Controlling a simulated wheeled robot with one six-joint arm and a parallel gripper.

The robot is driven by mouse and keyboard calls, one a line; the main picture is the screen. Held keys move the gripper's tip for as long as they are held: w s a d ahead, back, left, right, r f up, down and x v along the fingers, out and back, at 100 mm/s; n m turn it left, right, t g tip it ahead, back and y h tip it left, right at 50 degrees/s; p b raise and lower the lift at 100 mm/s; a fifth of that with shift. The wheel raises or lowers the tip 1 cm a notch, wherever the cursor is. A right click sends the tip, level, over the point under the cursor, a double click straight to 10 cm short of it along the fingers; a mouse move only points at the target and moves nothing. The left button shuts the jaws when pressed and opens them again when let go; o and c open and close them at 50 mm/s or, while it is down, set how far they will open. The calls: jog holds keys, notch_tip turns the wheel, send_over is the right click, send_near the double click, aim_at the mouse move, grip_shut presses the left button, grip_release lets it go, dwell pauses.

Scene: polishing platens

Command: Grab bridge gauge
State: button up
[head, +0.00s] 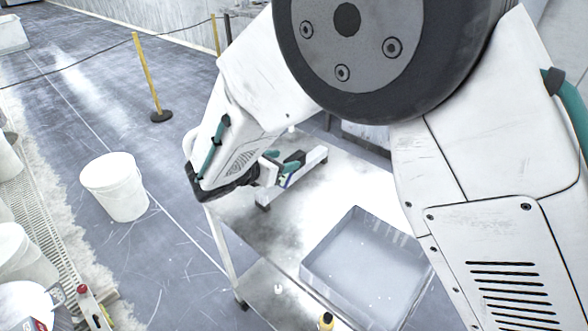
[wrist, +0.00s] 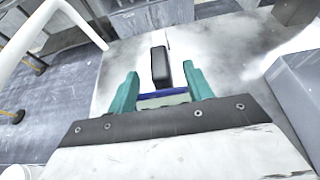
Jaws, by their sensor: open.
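The bridge gauge (head: 311,161) looks like a pale bar with dark feet, standing on the white cart top below my gripper (head: 281,163). A small blue-and-white patch shows on its near part. In the wrist view, my gripper (wrist: 160,86) has its two teal fingers apart, one on each side of a part of the gauge (wrist: 164,100) with blue and pale green strips. A black block lies just beyond it, between and past the fingertips. I cannot tell whether the fingers touch the gauge. My arm and gripper hide part of it in the head view.
A grey open tray (head: 366,258) sits on the cart right of the gauge. The cart's handle rail (wrist: 50,30) rises at upper left in the wrist view. A white bucket (head: 115,187) and a yellow barrier post (head: 146,75) stand on the floor to the left.

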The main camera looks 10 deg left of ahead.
aim_at(293, 157)
jog(key=x, duration=0.5)
jog(key=shift+w+f, duration=0.1)
jog(key=shift+f, duration=0.05)
grip_shut()
